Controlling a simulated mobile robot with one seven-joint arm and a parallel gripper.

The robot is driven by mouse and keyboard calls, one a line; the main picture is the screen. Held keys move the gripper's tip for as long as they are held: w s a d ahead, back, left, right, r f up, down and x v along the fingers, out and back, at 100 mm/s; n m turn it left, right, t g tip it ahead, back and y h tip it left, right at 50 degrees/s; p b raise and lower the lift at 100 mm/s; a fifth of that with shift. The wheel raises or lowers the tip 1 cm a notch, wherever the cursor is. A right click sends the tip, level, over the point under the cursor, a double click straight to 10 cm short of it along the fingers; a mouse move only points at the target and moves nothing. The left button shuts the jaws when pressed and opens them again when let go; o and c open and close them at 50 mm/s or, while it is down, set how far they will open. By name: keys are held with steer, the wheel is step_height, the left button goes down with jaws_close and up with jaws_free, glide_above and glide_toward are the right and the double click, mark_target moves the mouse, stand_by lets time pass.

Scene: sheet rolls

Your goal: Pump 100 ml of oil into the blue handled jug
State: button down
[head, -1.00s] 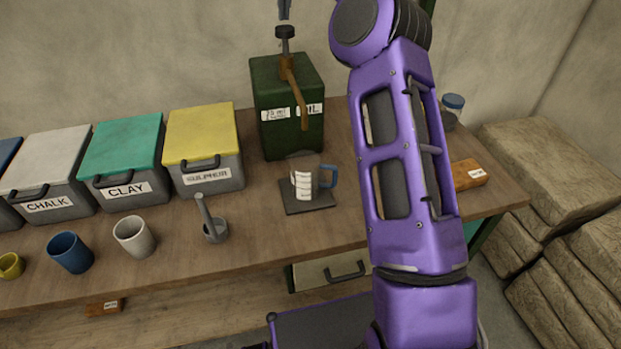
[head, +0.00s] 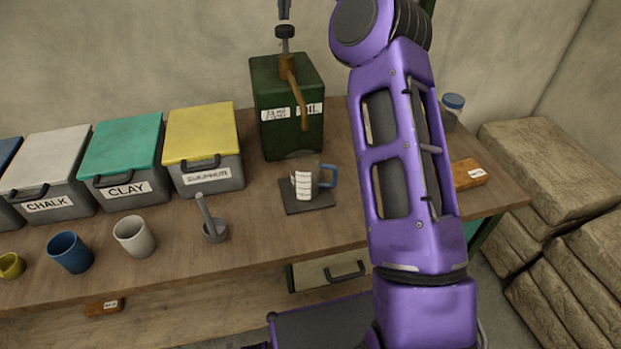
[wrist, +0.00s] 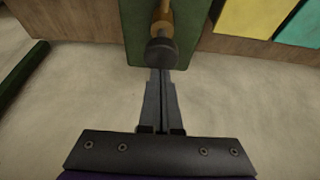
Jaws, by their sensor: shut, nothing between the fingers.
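The green oil can (head: 289,135) stands at the back of the bench, with a brass spout (head: 297,95) reaching forward and down from its top. A dark pump knob (head: 285,32) tops it. The jug (head: 303,186), white-scaled with a blue handle (head: 328,176), stands upright on a dark square plate (head: 306,208) in front of the can, below the spout. Its contents cannot be made out. My gripper (head: 284,8) shows at the top edge, just above the knob. In the wrist view my gripper (wrist: 164,75) is shut and empty, its tips close to the knob (wrist: 162,52); contact cannot be told.
Lidded bins of sulphur (head: 208,180), clay (head: 125,190) and chalk (head: 47,204) stand left of the can. A blue-lidded jar (head: 452,112) is at right.

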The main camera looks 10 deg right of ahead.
mark_target(285, 28)
steer(key=shift+f+b, duration=1.85)
steer(key=shift+f, duration=0.75)
steer(key=shift+r, duration=0.1)
step_height(285, 28, up, 5)
steer(key=p, duration=0.5)
steer(key=shift+p, duration=0.3)
